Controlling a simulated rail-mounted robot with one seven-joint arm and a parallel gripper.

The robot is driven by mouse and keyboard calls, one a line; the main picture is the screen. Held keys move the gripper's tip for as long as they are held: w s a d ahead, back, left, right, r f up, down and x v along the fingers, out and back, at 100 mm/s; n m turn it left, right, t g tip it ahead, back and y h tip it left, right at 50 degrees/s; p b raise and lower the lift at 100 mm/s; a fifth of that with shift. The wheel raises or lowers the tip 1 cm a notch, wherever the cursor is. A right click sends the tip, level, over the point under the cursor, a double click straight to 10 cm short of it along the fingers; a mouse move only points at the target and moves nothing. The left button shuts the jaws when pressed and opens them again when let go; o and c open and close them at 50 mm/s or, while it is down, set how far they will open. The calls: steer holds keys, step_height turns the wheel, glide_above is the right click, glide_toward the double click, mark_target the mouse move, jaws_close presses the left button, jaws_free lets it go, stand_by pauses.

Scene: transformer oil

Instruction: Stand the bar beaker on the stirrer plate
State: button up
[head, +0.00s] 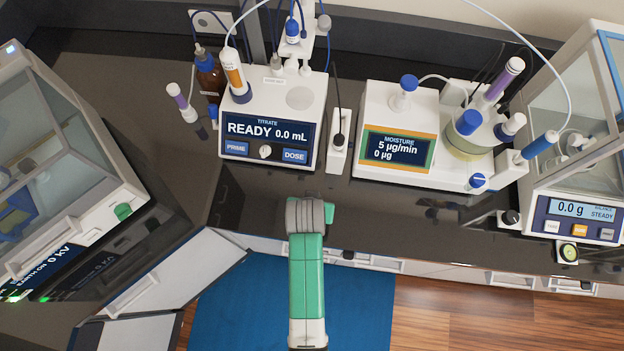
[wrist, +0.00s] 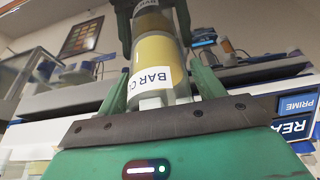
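The bar beaker (wrist: 158,50), a clear vessel with yellowish liquid and a white label reading "BAR C…", is between the two green fingers of my gripper (wrist: 155,18) in the wrist view. The dark fingertips press against its sides at the top of that view, so my gripper appears shut on it. In the head view the gripper and beaker are hidden; only my green arm shows, at the bench's front edge. A round grey disc, which looks like the stirrer plate (head: 300,98), lies bare on top of the titrator, at its right side.
The titrator (head: 266,135) shows READY 0.0 mL. A brown bottle (head: 210,75) stands at the left.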

steer(key=p+v, duration=0.1)
steer(key=v, duration=1.1)
steer(key=shift+r, duration=0.1)
steer(key=w+r+t, duration=0.3)
steer(key=w+r, duration=0.1)
steer(key=r, duration=0.6)
steer(key=w+r+t, duration=0.4)
steer(key=r, duration=0.6)
steer(key=w+r+t, duration=0.3)
steer(key=w+r, duration=0.1)
steer(key=r, duration=0.6)
steer(key=s+r+t, duration=0.1)
steer(key=r+t, duration=0.2)
steer(key=r, duration=0.6)
steer(key=s+r+n+t, duration=0.1)
steer(key=s+r+t, duration=0.1)
steer(key=r, duration=0.7)
steer(key=shift+s+d+r+t+y, duration=0.15)
steer(key=shift+d+r+t+y, duration=0.15)
steer(key=shift+t, duration=0.1)
steer(key=shift+o, duration=0.5)
steer(key=s+r+t, duration=0.4)
steer(key=s+r, duration=0.3)
steer(key=r, duration=0.5)
steer(key=shift+s+d+r+n+t, duration=0.15)
steer(key=shift+s+r+n+t, duration=0.2)
steer(key=shift+n+t, duration=0.05)
